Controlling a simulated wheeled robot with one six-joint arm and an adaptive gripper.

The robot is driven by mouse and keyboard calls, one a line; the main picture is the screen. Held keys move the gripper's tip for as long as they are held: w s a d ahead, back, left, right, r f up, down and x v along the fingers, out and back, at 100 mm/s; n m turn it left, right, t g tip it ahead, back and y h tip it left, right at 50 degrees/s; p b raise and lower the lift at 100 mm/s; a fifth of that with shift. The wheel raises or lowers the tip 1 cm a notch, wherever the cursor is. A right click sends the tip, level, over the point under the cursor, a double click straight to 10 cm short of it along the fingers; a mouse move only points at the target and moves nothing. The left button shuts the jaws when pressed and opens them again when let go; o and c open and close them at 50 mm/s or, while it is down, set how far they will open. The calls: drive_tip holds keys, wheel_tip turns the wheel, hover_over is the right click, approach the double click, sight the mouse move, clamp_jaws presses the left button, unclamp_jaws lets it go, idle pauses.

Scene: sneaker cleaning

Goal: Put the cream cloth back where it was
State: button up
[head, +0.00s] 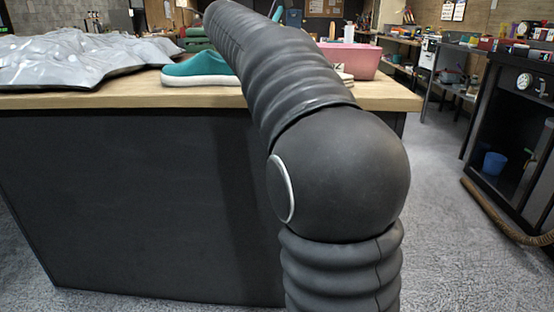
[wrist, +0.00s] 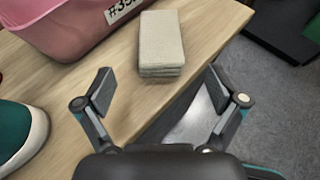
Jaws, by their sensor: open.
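The cream cloth (wrist: 160,42) is a folded pad in the wrist view, lying on the wooden table (wrist: 205,28) close to its edge. It sits beside the pink tub (wrist: 75,22). My gripper (wrist: 160,92) is open and empty, its two fingers spread wide. The cloth is ahead of the fingertips, roughly centred between them, and not gripped. In the head view my arm covers most of the spot in front of the pink tub (head: 350,60), and I cannot make out the cloth clearly there.
A teal sneaker (wrist: 18,135) with a white sole stands at the left; it also shows in the head view (head: 205,68). A crumpled silvery sheet (head: 80,58) covers the table's left part. The table's edge drops to grey floor (wrist: 245,125) on the right.

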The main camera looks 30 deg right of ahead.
drive_tip(key=s+a+f+m+t+y, duration=0.1)
drive_tip(key=s+a+f+m+y, duration=0.5)
drive_tip(key=s+a+f+m, duration=0.4)
drive_tip(key=s+a+f+m+t+y, duration=0.1)
drive_tip(key=s+a+f+m+y, duration=0.6)
drive_tip(key=s+a+f, duration=0.8)
wheel_tip(320, 180, down, 6)
drive_tip(key=s+m, duration=0.2)
drive_tip(key=m, duration=0.1)
drive_tip(key=shift+s+a+f+m+t, duration=0.15)
drive_tip(key=shift+s+f+m+t, duration=0.1)
drive_tip(key=shift+s+m+t, duration=0.1)
